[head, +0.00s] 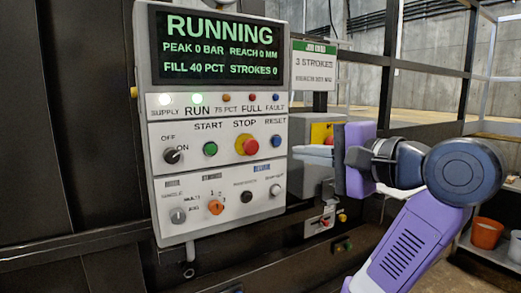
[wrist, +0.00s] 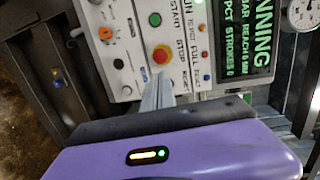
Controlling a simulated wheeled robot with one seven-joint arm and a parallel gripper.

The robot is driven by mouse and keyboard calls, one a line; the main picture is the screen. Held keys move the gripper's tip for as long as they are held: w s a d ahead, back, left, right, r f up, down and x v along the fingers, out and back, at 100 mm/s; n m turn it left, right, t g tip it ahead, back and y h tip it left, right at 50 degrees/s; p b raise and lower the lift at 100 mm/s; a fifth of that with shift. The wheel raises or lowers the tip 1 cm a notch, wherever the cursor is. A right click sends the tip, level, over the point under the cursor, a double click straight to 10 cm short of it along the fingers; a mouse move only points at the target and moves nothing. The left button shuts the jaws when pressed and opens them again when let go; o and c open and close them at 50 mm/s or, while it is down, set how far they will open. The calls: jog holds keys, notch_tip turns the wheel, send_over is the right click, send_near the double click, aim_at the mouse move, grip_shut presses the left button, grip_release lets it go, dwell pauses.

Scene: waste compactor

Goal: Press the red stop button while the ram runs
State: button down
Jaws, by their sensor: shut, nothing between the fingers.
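The red stop button (head: 247,146) sits on a yellow collar in the middle of the grey-white control panel (head: 160,220), under the word STOP. It also shows in the wrist view (wrist: 161,54). The green start button (head: 210,149) is to its left and the blue reset button (head: 276,141) to its right. The display (head: 217,48) reads RUNNING, with 0 bar, reach 0 mm, fill 40 pct and strokes 0. My gripper (head: 297,151) is shut and empty. Its fingertips are right of the stop button, and look apart from it. In the wrist view its fingers (wrist: 158,90) point toward the button.
A black selector knob (head: 172,156) is at the panel's left. A lower row holds an orange knob (head: 216,207) and other switches. A job card (head: 314,65) hangs right of the panel. A grey box with a yellow plate (head: 321,133) stands behind my gripper.

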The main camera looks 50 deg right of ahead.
jog(key=shift+w+r, duration=0.1)
jog(key=shift+w, duration=0.05)
jog(key=p, duration=0.6)
send_near(254, 146)
jog(key=w, duration=0.4)
jog(key=w+d+f, duration=0.1)
jog(key=w, duration=0.1)
jog(key=shift+w+f, duration=0.1)
jog(key=shift+w, duration=0.35)
jog(key=shift+w+d, duration=0.2)
jog(key=shift+w, duration=0.6)
jog(key=s+a+b, duration=0.1)
jog(key=s, duration=0.6)
jog(key=shift+s+r, duration=0.4)
jog(key=shift+r, duration=0.1)
